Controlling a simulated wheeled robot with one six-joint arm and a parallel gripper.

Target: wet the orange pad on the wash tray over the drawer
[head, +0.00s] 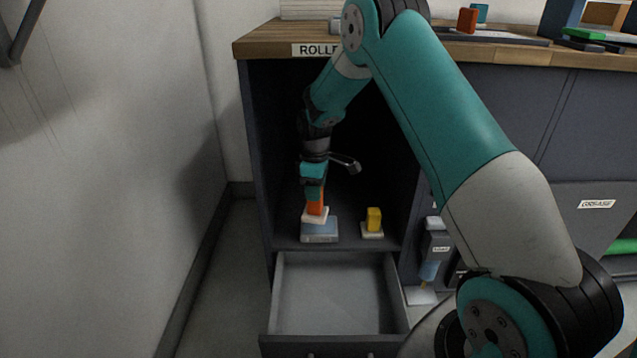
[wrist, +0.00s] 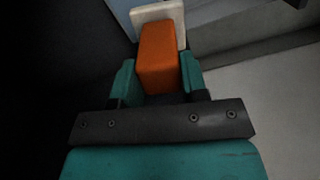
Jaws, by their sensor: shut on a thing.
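My gripper (head: 314,194) is shut on an orange pad (head: 316,207) with a white base, inside the open cabinet bay. The pad hangs upright below the teal fingers. In the wrist view the orange block (wrist: 158,58) sits between the two fingers, its white base (wrist: 160,12) beyond it. The pale blue-grey wash tray (head: 319,234) lies on the bay floor directly under the pad. The pad's base overlaps the tray's far part in the head view; I cannot tell whether they touch. The open drawer (head: 335,295) is below the bay and looks empty.
A yellow pad (head: 374,218) on a white base stands on the bay floor right of the tray. The bay's side walls and the wooden counter (head: 270,45) close in around my arm.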

